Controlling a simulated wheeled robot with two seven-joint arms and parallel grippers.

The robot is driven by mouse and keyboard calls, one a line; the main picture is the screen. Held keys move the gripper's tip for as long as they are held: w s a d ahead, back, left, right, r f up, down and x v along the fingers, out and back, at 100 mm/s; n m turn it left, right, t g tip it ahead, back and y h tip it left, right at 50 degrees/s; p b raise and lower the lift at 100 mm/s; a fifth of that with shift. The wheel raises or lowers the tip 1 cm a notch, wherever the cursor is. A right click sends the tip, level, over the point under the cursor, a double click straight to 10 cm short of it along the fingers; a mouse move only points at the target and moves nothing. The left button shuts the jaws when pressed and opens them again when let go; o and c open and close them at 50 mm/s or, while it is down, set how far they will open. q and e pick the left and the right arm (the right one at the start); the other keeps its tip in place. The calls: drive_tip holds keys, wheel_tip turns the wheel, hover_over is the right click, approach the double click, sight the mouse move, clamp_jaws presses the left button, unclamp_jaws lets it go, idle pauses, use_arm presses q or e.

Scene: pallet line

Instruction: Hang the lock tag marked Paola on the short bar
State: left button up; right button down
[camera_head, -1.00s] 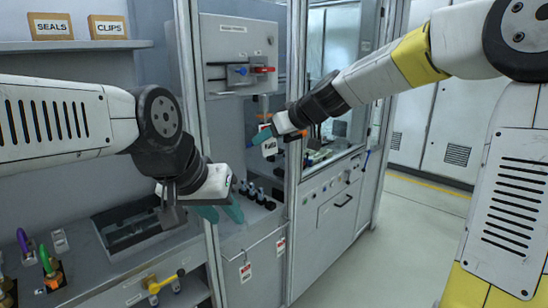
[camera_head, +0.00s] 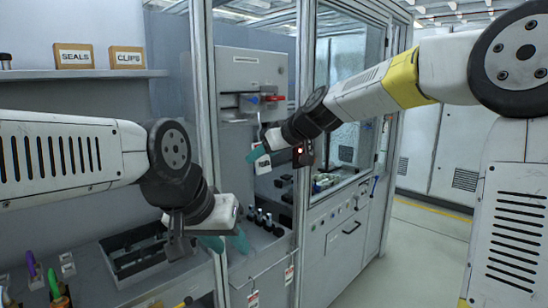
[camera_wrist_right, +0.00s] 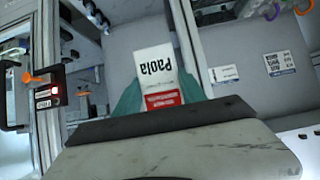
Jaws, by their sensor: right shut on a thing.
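My right gripper (camera_head: 257,154) is shut on a white tag (camera_head: 262,165) in front of the open cabinet bay. In the right wrist view, the tag (camera_wrist_right: 155,65) reads "Paola", upside down, with a red band at its lower part. Teal fingers (camera_wrist_right: 158,98) show on both sides of it. The tag's upper fixing is hard to make out. My left gripper (camera_head: 226,243) is empty over the bench front, its teal fingertips apart. Thin rails (camera_head: 255,278) on the bench front carry red-and-white tags (camera_head: 289,274). I cannot tell which bar is the short one.
A grey panel box (camera_head: 245,70) with red and blue handles stands above the bay. Black knobs (camera_head: 265,220) line the bay floor. A cabinet post (camera_head: 303,130) stands close by my right gripper.

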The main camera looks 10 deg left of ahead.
drive_tip(key=w+a+f, duration=0.1)
drive_tip(key=w+a, duration=0.3)
drive_tip(key=a, duration=0.2)
drive_tip(key=shift+w+f, duration=0.2)
drive_tip(key=shift+w, duration=0.2)
idle(0.5)
drive_tip(key=c, duration=0.6)
unclamp_jaws()
